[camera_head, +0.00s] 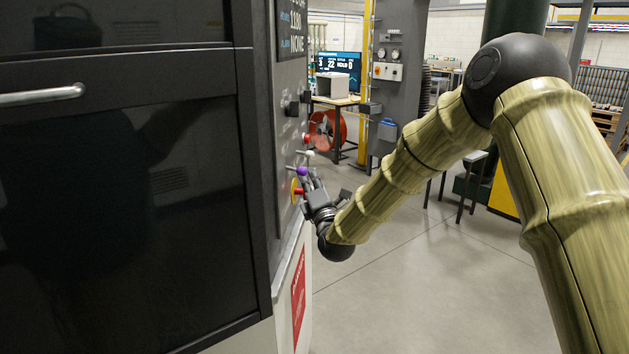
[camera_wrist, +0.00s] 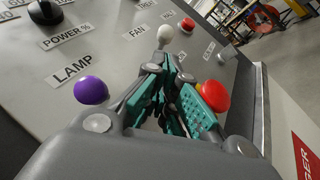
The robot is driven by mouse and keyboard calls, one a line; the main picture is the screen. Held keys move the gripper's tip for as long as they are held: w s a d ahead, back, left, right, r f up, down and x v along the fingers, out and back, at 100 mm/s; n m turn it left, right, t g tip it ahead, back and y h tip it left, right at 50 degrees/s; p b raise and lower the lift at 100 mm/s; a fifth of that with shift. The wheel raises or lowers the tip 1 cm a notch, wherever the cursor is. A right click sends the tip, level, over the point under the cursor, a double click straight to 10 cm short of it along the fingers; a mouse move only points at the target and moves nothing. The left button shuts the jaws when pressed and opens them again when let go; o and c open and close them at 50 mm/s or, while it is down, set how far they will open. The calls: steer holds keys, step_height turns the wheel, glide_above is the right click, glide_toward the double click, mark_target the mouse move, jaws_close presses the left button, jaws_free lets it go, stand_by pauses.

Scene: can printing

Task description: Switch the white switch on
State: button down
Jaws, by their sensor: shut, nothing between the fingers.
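The white switch (camera_wrist: 165,33) is a round white knob on a lever, beside the FAN label on the grey control panel (camera_wrist: 125,35). In the head view a white knob (camera_head: 310,153) sticks out from the panel's side, just above my gripper (camera_head: 311,180). In the wrist view my gripper (camera_wrist: 164,62) is shut and empty, its teal pads close together. Its fingertips point toward the white knob and lie just short of it in the picture. Whether they touch it I cannot tell. The lever's base is partly hidden by the fingertips.
A purple knob (camera_wrist: 91,90) by the LAMP label is left of my fingers. A red knob (camera_wrist: 215,95) is close on their right. Another red knob (camera_wrist: 187,24) is beyond the white one.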

mark_target(304, 153)
steer(key=shift+p+x, duration=1.05)
steer(key=shift+x, duration=1.55)
